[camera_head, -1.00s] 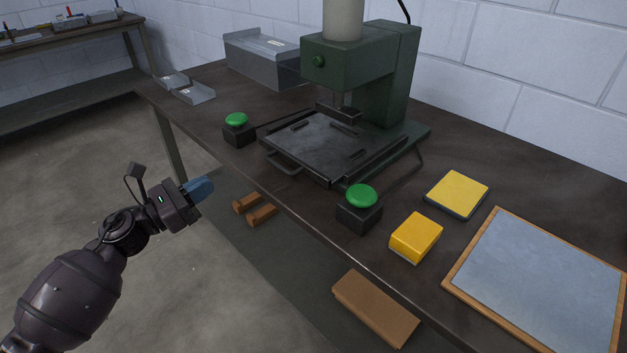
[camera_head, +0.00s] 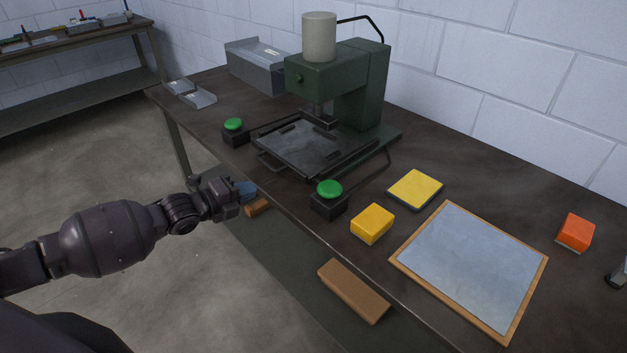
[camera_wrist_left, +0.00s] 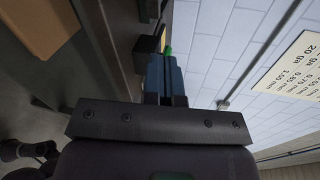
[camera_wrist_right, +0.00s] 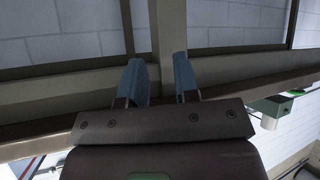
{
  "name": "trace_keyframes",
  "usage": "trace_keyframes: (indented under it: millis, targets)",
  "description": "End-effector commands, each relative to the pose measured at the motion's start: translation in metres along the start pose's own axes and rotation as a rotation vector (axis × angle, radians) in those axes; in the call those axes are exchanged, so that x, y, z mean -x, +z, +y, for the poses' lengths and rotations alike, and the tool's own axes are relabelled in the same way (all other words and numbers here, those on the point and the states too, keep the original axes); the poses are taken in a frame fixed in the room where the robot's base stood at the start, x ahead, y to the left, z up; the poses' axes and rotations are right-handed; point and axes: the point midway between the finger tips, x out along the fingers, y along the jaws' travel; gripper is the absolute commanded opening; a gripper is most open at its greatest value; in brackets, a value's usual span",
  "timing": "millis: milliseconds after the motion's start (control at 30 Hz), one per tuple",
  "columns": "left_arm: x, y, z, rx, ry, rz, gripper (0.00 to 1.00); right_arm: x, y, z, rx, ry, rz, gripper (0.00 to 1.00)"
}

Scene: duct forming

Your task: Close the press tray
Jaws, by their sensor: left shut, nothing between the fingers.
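The press (camera_head: 340,85) is green with a pale cylinder on top and stands on the bench. Its dark metal press tray (camera_head: 305,147) lies flat and sticks out in front of the press head toward the bench's front edge. A bar handle is on the tray's near side. My left gripper (camera_head: 246,190) is in front of the bench edge, short of the tray and not touching it. Its blue fingers are together and empty in the left wrist view (camera_wrist_left: 165,78). My right gripper (camera_wrist_right: 160,80) shows only in the right wrist view, fingers apart with nothing between.
Green buttons on black boxes flank the tray, one left (camera_head: 234,126) and one right (camera_head: 329,190). A yellow block (camera_head: 372,223), a yellow pad (camera_head: 415,188), a wood-framed sheet (camera_head: 470,265) and an orange block (camera_head: 575,232) lie rightward. A brown block (camera_head: 353,290) is below the bench edge.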

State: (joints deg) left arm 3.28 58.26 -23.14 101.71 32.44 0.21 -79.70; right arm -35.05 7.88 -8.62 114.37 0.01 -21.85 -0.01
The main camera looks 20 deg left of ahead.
Motion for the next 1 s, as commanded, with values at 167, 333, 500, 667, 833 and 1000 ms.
trace_keyframes:
  millis: [167, 333, 500, 667, 833, 1000]
  targets:
    - [0.000, 0.000, 0.012, 0.160, 0.068, -0.009, 0.00, -0.001, 0.007, 0.001, 0.004, 0.000, -0.006, 0.28]
    - [-0.005, 0.000, 0.015, 0.193, 0.090, -0.012, 0.00, -0.004, 0.001, 0.001, 0.007, -0.002, 0.011, 0.28]
    - [-0.025, 0.000, 0.018, 0.193, 0.088, -0.011, 0.00, -0.007, -0.004, 0.000, 0.008, -0.004, 0.023, 0.28]
    - [-0.052, 0.000, 0.020, 0.193, 0.087, -0.011, 0.00, -0.009, -0.004, -0.001, 0.008, -0.005, 0.024, 0.28]
    - [-0.081, 0.000, 0.023, 0.192, 0.088, -0.011, 0.00, -0.011, 0.001, -0.001, 0.009, -0.005, 0.015, 0.28]
    - [-0.109, 0.001, 0.022, 0.191, 0.087, -0.012, 0.00, -0.012, 0.005, -0.002, 0.009, -0.006, 0.007, 0.28]
